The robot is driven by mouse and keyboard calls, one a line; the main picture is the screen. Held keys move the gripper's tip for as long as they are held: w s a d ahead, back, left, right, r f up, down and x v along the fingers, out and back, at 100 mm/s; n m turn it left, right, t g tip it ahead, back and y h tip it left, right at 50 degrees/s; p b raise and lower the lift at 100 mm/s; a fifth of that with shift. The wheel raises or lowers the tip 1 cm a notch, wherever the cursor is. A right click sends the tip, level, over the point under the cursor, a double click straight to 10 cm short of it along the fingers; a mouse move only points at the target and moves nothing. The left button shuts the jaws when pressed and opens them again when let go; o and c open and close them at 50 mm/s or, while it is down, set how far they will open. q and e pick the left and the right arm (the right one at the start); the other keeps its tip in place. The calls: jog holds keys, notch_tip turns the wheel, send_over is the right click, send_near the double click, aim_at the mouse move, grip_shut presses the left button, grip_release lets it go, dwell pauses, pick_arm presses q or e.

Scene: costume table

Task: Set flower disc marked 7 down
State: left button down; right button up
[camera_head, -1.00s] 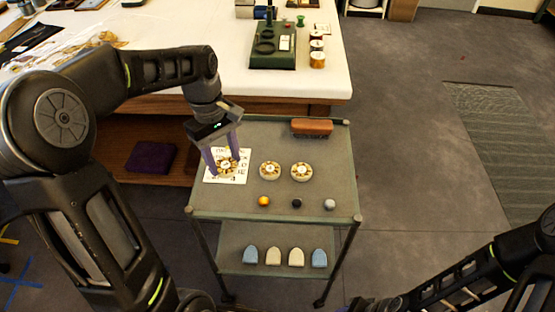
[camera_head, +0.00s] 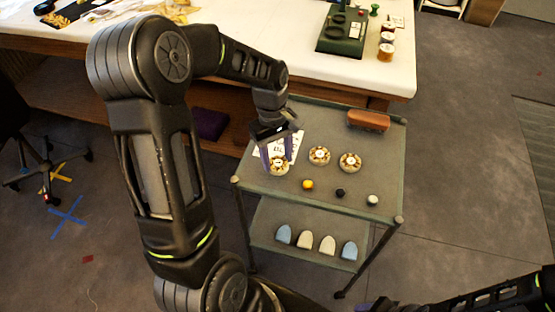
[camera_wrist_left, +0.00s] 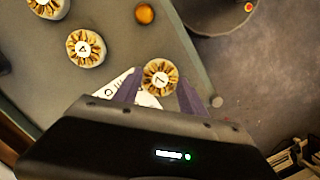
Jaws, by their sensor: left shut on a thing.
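My left gripper (camera_head: 278,160) is shut on a round cream flower disc (camera_head: 279,166) with gold petals. In the left wrist view the disc (camera_wrist_left: 160,78) sits between the two purple fingers (camera_wrist_left: 160,95), its white centre showing a mark like a 7. The disc is at the near edge of a white printed card (camera_head: 292,146), at the left of the grey-green cart top (camera_head: 330,183). Whether it touches the cart top is hard to tell. My right gripper (camera_head: 372,306) is only partly seen at the bottom edge; its jaws are unclear.
Two similar discs (camera_head: 319,155) (camera_head: 350,161) stand to the right of the held one. Yellow (camera_head: 308,185), black (camera_head: 340,193) and white (camera_head: 372,200) balls lie in front. A brown brush (camera_head: 368,120) lies at the back right. The cart's right side has free room.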

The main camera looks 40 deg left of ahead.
aim_at(274, 158)
pick_arm(q)
jog(key=shift+f, duration=0.9)
jog(key=c, duration=0.6)
grip_release()
jog(key=shift+c, duration=0.2)
notch_tip(274, 158, up, 12)
jog(key=a+b, duration=0.1)
jog(key=shift+w+a, duration=0.35)
jog(key=shift+w, duration=0.05)
